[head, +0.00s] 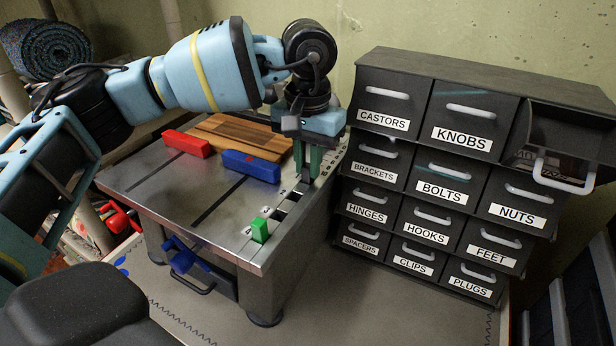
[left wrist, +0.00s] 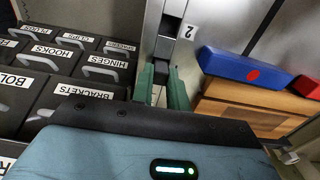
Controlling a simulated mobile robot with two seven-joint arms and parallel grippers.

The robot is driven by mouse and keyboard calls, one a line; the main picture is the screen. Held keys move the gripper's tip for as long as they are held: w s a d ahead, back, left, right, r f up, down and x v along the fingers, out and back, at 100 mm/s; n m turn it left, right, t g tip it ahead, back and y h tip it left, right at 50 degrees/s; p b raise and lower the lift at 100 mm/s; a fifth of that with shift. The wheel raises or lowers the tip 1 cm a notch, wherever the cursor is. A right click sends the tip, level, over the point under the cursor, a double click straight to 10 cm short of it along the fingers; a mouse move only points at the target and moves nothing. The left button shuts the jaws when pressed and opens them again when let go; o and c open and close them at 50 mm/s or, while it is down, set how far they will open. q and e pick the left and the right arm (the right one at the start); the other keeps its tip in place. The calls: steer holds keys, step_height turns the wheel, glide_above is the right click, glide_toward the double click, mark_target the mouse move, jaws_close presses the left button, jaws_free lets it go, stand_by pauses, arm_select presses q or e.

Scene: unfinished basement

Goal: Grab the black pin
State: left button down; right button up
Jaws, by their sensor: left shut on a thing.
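My left gripper (head: 308,164) reaches down over the row of slots along the right edge of the metal bench (head: 170,185). Its green fingers are shut on the black pin (head: 306,175), which is mostly hidden between them in the head view. In the left wrist view the pin (left wrist: 162,72) shows as a dark piece between the fingertips of the gripper (left wrist: 163,80). I cannot tell whether the pin is still seated in its slot. My right gripper is not in view.
A green block (head: 260,230) stands upright at the near end of the slot row. A blue block (head: 251,166), a red block (head: 187,143) and a wooden board (head: 240,135) lie on the bench. A labelled drawer cabinet (head: 425,200) stands close to the right, one top drawer (head: 565,170) open.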

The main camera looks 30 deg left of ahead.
arm_select(q)
steer(key=shift+r, duration=0.1)
steer(key=shift+r, duration=0.55)
step_height(320, 180, up, 2)
steer(key=shift+r, duration=0.1)
steer(key=s+d+r+b, duration=0.1)
steer(key=s+d+b, duration=0.1)
steer(key=s+d, duration=0.8)
steer(key=shift+s+d+r, duration=0.25)
steer(key=shift+s+d, duration=0.05)
steer(key=shift+d, duration=0.7)
